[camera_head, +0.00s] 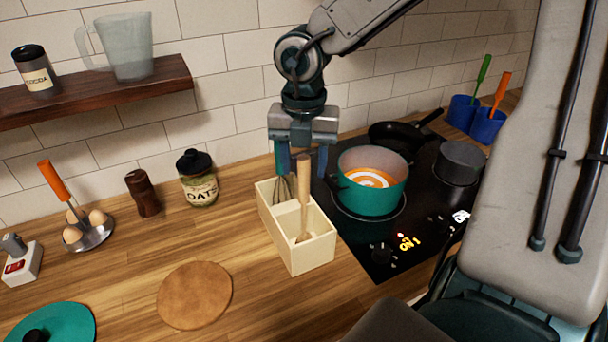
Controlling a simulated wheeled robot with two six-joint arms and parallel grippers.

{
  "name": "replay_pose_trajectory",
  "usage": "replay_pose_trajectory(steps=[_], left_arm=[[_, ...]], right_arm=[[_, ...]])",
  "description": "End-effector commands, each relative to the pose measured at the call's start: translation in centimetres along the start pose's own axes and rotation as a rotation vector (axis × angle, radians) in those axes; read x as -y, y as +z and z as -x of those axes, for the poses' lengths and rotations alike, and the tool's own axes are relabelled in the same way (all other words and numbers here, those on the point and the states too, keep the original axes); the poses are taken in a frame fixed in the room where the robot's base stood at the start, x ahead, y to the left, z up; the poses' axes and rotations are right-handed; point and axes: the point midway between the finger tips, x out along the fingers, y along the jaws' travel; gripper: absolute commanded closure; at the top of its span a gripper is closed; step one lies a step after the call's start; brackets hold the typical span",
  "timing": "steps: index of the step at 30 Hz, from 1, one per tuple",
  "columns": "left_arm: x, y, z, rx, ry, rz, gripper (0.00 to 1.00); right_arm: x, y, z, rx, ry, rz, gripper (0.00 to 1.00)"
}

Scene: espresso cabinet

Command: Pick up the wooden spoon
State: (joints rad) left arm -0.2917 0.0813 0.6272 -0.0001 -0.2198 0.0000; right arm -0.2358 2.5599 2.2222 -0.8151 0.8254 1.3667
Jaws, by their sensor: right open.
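The wooden spoon (304,194) stands upright in the front compartment of a cream utensil box (312,256) on the wooden counter. A whisk (283,188) stands in the box's rear compartment, partly hidden behind the spoon and the box wall. My right gripper (302,165) points down from above, open, with its fingers on either side of the top of the spoon handle in the picture. I cannot tell whether the handle lies between the fingers in depth or in front of them. My left gripper does not show.
A teal pot (369,196) with orange and white contents stands on the black cooktop (385,237), right beside the box. A frying pan (392,132) and a dark pot (460,162) are behind. A round brown mat (194,295) and an oat jar (198,180) are left.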

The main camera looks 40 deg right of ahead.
Motion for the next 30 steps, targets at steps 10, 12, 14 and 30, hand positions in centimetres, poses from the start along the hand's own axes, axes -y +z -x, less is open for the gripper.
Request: replay_pose_trajectory(steps=[10,12,14,30], left_arm=[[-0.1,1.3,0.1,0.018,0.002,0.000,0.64],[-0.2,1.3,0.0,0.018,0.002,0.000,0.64],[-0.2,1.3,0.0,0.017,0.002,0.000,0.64],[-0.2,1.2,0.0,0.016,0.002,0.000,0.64]], right_arm=[[0.0,-0.1,-3.1,-0.002,0.001,0.000,0.53],[0.0,-0.1,-3.1,-0.002,0.001,0.000,0.53],[0.0,-0.1,-3.1,-0.002,0.001,0.000,0.55],[0.0,-0.1,-3.0,-0.001,0.001,0.000,1.00]])
